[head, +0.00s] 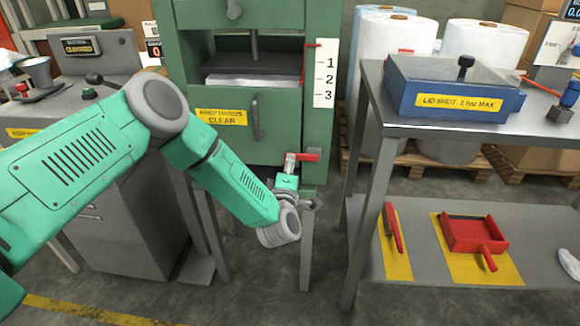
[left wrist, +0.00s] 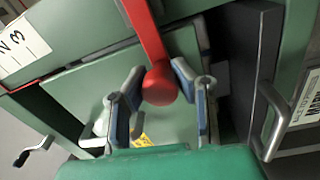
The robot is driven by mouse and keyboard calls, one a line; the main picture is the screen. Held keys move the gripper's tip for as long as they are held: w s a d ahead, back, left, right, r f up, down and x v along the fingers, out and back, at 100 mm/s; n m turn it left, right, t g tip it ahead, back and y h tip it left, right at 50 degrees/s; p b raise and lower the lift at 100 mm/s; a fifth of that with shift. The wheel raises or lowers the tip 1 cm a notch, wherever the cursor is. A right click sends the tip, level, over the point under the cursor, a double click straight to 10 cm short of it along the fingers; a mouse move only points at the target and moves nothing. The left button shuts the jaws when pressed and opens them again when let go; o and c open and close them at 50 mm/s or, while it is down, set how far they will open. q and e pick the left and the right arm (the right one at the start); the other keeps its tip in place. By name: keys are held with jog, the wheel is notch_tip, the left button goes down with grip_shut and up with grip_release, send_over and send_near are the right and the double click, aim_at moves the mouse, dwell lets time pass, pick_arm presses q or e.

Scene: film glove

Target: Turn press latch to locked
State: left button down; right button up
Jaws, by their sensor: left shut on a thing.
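The press (head: 240,148) is a green cabinet with a yellow hands-clear label and a 1-2-3 scale (head: 325,73). A red lever (head: 306,157) sticks out at its lower right front, and I take it for the latch. My left gripper (head: 291,163) is at this lever, its fingers small and partly hidden in the head view. In the left wrist view, the red lever (left wrist: 146,35) runs down to a ball end between the two fingers of the left gripper (left wrist: 158,88), which is shut on it. The lever's pivot is not clear. My right gripper is not in view.
A grey bench (head: 430,125) at right carries a blue lidded box (head: 440,100). Its lower shelf holds a red brush (head: 393,228) and a red dustpan (head: 470,235) on yellow mats. A grey cabinet (head: 125,220) stands at left. Bare floor shows between press and bench.

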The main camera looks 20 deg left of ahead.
pick_arm(q)
jog(key=shift+s+d+f, duration=0.1)
jog(key=shift+s+f, duration=0.1)
jog(key=shift+f, duration=0.25)
jog(key=c, duration=1.2)
grip_release()
jog(key=shift+r, duration=0.15)
jog(key=shift+r, duration=0.1)
jog(key=shift+s, duration=0.25)
jog(key=v, duration=1.1)
jog(key=shift+s, duration=0.2)
